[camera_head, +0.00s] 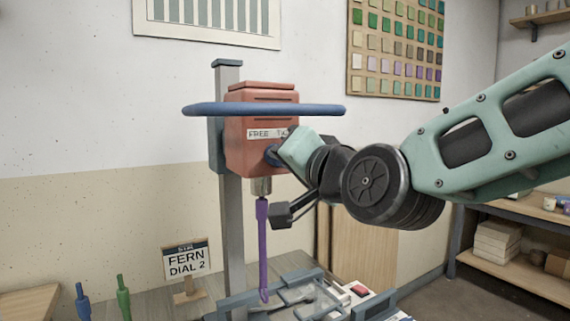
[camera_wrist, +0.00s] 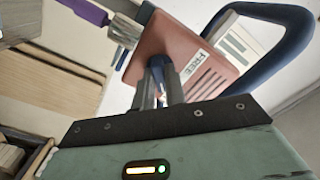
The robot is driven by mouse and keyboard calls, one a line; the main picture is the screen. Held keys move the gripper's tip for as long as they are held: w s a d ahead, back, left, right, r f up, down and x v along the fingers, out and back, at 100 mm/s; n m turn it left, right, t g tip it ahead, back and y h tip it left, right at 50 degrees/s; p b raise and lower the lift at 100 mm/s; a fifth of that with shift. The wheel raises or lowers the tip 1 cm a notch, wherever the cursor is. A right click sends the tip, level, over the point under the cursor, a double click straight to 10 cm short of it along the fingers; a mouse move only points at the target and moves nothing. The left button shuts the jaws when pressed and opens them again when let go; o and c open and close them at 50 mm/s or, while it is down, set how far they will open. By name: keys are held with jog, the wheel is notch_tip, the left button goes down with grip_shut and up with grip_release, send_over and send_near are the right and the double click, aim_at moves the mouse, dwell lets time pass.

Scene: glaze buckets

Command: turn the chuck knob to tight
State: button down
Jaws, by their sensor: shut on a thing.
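The mixer head (camera_head: 255,130) is a red box on a grey column. A label on its front reads "FREE" with a second word partly covered by my gripper. The small dark blue chuck knob (camera_head: 271,155) is on the front below the label, mostly hidden by my gripper. My gripper (camera_head: 280,156) is shut on the knob; the wrist view shows its fingers (camera_wrist: 161,84) against the red box. Which way the knob points cannot be told. A purple paddle (camera_head: 262,245) hangs upright from the metal chuck (camera_head: 261,187) under the head.
A blue ring (camera_head: 225,110) circles the head near its top. A sign (camera_head: 187,261) reading "FERN DIAL 2" stands on the bench, with blue (camera_head: 82,302) and green (camera_head: 123,297) tools to its left. A blue-grey frame (camera_head: 290,281) lies below the paddle. Shelves stand at right.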

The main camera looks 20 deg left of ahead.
dwell(0.3)
jog(key=c, duration=1.4)
grip_release()
jog(key=shift+c, duration=0.2)
jog(key=b+v, duration=0.2)
jog(key=v, duration=1.5)
jog(key=shift+s, duration=0.2)
jog(key=shift+d+f, duration=0.1)
jog(key=shift+d, duration=0.1)
